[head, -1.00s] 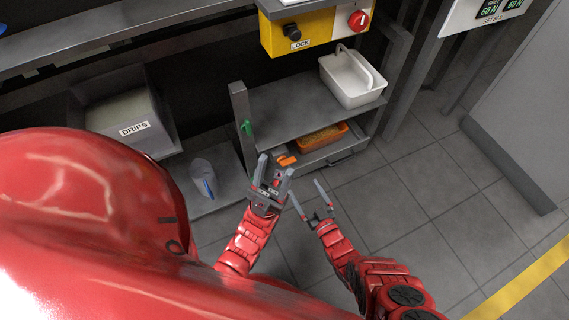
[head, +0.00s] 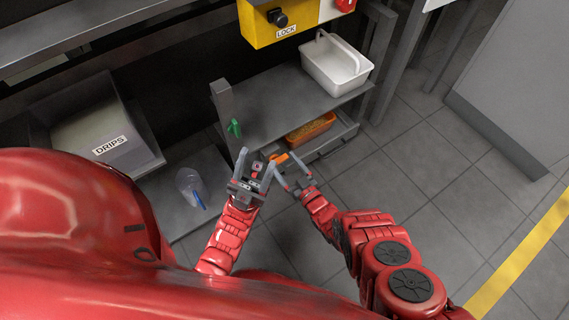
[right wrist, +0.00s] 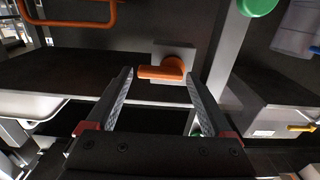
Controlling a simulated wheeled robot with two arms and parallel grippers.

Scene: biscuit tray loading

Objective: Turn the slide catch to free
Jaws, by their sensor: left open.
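The slide catch is an orange lever (right wrist: 160,72) on a small grey plate in the right wrist view. It lies roughly level, pointing left from its round hub. In the head view the orange catch (head: 278,158) shows small near the lower shelf. My right gripper (right wrist: 163,85) is open and empty, its two fingers on either side of the lever in the picture; I cannot tell if they touch it. It also shows in the head view (head: 286,164). My left gripper (head: 256,162) is open and empty, just left of the right one.
A green knob (head: 234,128) sits on the grey post. An orange tray (head: 310,130) with golden contents is on the lower level, and a white basket (head: 335,66) stands above. A yellow LOCK box (head: 275,22), the DRIPS bin (head: 90,135) and a clear jug (head: 190,187) are around.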

